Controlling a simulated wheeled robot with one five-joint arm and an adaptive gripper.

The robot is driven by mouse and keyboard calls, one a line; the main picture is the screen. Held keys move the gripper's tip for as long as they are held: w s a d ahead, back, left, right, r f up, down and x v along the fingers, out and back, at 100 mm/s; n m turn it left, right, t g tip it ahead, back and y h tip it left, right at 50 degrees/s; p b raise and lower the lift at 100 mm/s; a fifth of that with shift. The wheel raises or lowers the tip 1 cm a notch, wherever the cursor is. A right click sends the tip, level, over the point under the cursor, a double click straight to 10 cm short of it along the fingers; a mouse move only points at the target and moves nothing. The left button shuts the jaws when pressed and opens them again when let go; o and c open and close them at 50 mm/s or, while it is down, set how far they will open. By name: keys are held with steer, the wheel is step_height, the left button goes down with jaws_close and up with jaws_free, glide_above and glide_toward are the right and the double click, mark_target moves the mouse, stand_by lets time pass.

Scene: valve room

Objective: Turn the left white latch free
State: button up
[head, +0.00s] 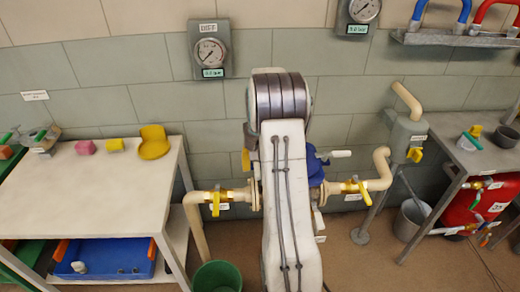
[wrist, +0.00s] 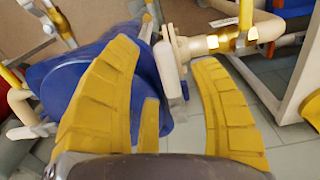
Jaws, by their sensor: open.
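In the wrist view a white latch-like plate (wrist: 168,72) stands beside the blue housing (wrist: 85,80), at the end of a cream pipe. My gripper (wrist: 164,56) is open, its two yellow fingers spread with the white plate between them in the picture. I cannot tell whether either finger touches it. In the head view my arm covers the middle of the blue housing (head: 315,168) and hides my gripper. A white handle (head: 341,154) sticks out to the right of that housing. No white latch shows left of my arm there.
A brass valve with a yellow handle (head: 216,203) sits on the left pipe, another (head: 361,191) on the right pipe. A white table (head: 85,195) stands left, a grey bench (head: 460,157) right. A green bucket (head: 217,277) and grey bucket (head: 409,222) stand on the floor.

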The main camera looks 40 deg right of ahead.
step_height(320, 180, up, 10)
steer(key=shift+f, duration=0.25)
stand_by(0.7)
